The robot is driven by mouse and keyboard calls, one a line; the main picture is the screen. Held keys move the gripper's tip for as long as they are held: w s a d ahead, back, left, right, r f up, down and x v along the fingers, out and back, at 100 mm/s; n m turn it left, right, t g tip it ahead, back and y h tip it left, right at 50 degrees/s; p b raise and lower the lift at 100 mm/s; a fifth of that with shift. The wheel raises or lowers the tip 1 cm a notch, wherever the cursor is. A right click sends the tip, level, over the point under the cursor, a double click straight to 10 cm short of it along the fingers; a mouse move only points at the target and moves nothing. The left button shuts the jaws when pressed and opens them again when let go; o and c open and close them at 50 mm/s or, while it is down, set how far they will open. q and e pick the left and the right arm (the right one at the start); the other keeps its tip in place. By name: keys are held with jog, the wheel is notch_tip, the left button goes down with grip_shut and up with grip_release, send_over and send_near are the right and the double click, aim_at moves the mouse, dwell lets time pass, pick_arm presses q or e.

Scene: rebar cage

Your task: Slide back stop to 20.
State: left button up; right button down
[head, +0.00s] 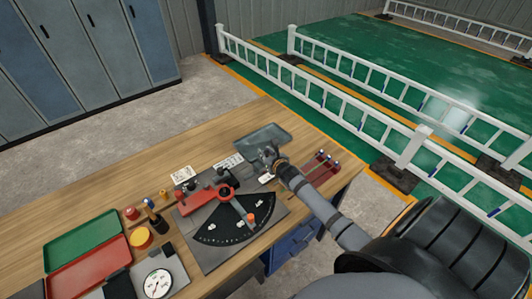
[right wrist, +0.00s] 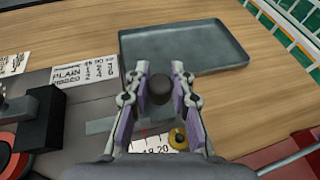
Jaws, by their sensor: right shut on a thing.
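My right gripper (head: 268,156) is over the right end of the bending fixture on the bench. In the right wrist view the same gripper (right wrist: 160,92) has its two fingers on either side of a dark round knob, the back stop's knob (right wrist: 160,88), and is shut on it. A brass knob (right wrist: 178,138) is beside the right finger. The stop's body is mostly hidden by the gripper. My left gripper is not in view.
A grey tray (right wrist: 185,65) lies just beyond the fingers. A black angle dial (head: 235,235) and red bender parts (head: 200,193) are left of the gripper. A red rack (head: 323,168) stands right. Red (head: 88,268) and green trays (head: 80,240) lie far left.

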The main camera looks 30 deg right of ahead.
jog(key=shift+d+r+p, duration=0.15)
jog(key=shift+d+p, duration=0.2)
jog(key=shift+d, duration=0.25)
jog(key=shift+w+d, duration=0.1)
jog(key=shift+d, duration=0.35)
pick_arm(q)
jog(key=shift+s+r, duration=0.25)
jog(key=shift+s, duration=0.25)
pick_arm(e)
jog(key=c, duration=1.1)
grip_release()
jog(key=shift+c, duration=0.2)
jog(key=v, duration=1.2)
